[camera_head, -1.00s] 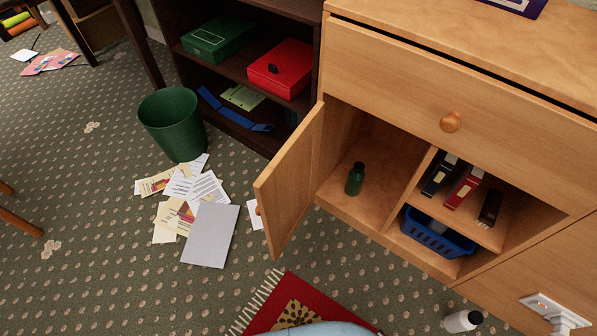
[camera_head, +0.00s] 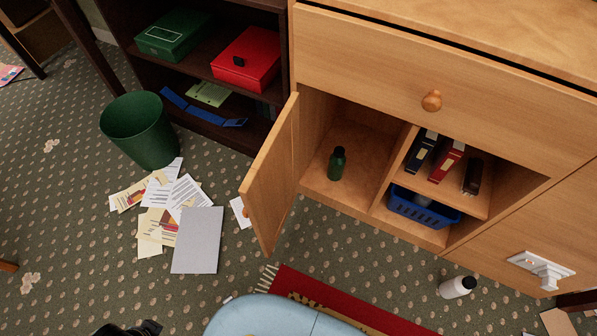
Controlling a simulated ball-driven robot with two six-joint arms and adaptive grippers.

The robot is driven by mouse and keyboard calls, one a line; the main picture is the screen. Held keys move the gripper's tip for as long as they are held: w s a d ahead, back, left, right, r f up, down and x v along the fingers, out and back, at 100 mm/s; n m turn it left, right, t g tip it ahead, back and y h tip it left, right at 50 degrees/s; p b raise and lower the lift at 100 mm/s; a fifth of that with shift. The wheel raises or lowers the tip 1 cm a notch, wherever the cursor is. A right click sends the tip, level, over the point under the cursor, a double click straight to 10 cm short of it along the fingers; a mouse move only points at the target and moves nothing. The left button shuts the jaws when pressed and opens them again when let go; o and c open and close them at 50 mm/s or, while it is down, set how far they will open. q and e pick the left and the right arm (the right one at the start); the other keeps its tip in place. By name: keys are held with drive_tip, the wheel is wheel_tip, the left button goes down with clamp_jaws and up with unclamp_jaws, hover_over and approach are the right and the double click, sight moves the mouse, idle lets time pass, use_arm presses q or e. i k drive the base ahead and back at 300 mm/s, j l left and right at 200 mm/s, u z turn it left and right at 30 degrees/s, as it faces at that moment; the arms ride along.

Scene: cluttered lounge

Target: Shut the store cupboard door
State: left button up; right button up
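The light-wood store cupboard (camera_head: 520,225) stands at the right. Its door (camera_head: 272,180) is hinged at the left side of the opening and stands wide open, swung out towards me. The door's round knob (camera_head: 246,212) shows at its outer left edge. Inside are a green bottle (camera_head: 337,164), several binders (camera_head: 447,162) on a small shelf and a blue basket (camera_head: 424,208). A black piece, apparently part of my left gripper (camera_head: 128,328), just shows at the bottom edge, well away from the door; its fingers cannot be made out. My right gripper is not in view.
Loose papers (camera_head: 165,210) and a grey folder (camera_head: 197,240) lie on the carpet left of the door. A green bin (camera_head: 139,130) stands behind them by a dark bookcase (camera_head: 215,70). A red rug (camera_head: 300,285) and a white bottle (camera_head: 457,287) are in front of the cupboard.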

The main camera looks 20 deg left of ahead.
sight(267, 192)
drive_tip(key=j+z, duration=0.2)
drive_tip(key=j, duration=0.3)
drive_tip(key=k+j+z, duration=0.1)
drive_tip(key=j+z, duration=0.15)
drive_tip(key=j, duration=0.25)
drive_tip(key=k+j+z, duration=0.2)
drive_tip(key=j, duration=0.75)
